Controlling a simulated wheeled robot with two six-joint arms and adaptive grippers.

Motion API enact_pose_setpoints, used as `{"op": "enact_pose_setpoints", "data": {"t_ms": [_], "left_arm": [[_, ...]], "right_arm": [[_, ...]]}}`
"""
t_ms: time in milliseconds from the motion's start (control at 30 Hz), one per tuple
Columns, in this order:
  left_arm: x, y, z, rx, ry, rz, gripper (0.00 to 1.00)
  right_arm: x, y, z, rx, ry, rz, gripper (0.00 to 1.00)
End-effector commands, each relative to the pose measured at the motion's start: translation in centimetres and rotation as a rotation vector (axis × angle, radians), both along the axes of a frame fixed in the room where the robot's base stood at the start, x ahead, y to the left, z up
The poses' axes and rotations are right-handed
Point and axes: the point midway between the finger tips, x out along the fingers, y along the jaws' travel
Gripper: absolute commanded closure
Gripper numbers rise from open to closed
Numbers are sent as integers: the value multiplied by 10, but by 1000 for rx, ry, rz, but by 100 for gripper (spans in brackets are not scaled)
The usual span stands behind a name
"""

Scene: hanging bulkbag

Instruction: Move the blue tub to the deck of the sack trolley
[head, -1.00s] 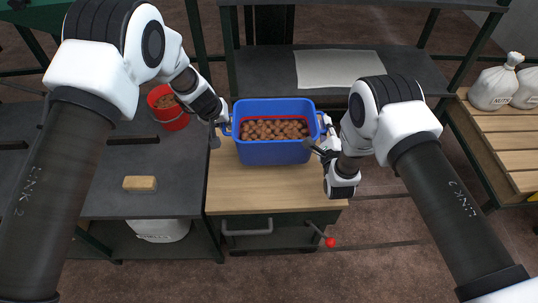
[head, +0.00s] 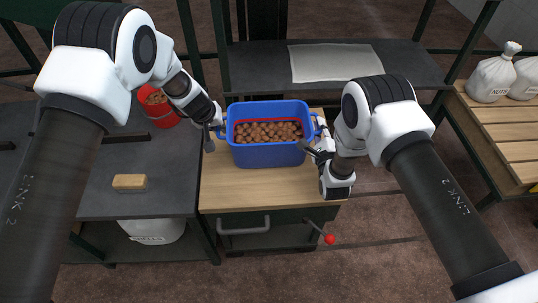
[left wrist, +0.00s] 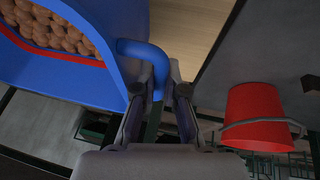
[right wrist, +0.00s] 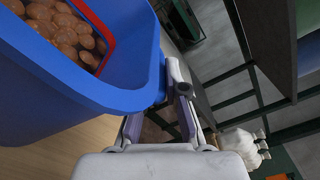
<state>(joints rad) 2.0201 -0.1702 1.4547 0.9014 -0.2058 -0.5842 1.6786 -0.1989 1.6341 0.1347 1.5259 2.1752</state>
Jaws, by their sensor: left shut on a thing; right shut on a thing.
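The blue tub (head: 270,156), filled with brown nuts, is upright over the wooden-topped bench in the head view; a small gap beneath it cannot be ruled out. My left gripper (head: 216,130) is shut on its left handle, a blue bar that shows in the left wrist view (left wrist: 146,50). My right gripper (head: 319,146) is shut at the tub's right end; in the right wrist view the fingers (right wrist: 178,82) meet the handle, mostly hidden, beside the tub wall (right wrist: 40,122). A slatted wooden deck (head: 497,132), apparently the sack trolley's, is at the right edge, partly out of frame.
White sacks marked NUTS (head: 490,83) stand on the slatted deck's far part; its near part is bare. A red bucket (head: 160,112) and a brush (head: 130,182) are on the dark left table. A dark shelf (head: 400,65) stands behind. A red-knobbed lever (head: 329,239) sticks out in front.

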Motion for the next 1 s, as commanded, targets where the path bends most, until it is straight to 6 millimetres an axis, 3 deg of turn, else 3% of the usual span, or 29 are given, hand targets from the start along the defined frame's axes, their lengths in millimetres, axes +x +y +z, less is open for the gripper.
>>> {"op": "enact_pose_setpoints", "data": {"t_ms": [100, 200, 567, 667, 1000], "left_arm": [[2, 1, -13, 0, -5, 3, 100], [1, 1, -9, -1, -2, 2, 64], [-1, 1, -5, 0, -1, 1, 64], [-7, 3, 8, 0, -2, 1, 64], [-39, 17, 83, 0, -3, 1, 64]], "right_arm": [[0, 0, -13, 0, -3, -1, 100], [0, 0, -10, 0, 1, -1, 63], [0, 0, -10, 0, 0, 0, 63], [0, 0, -10, 0, 0, 0, 63], [0, 0, -10, 0, 0, 0, 63]]}}
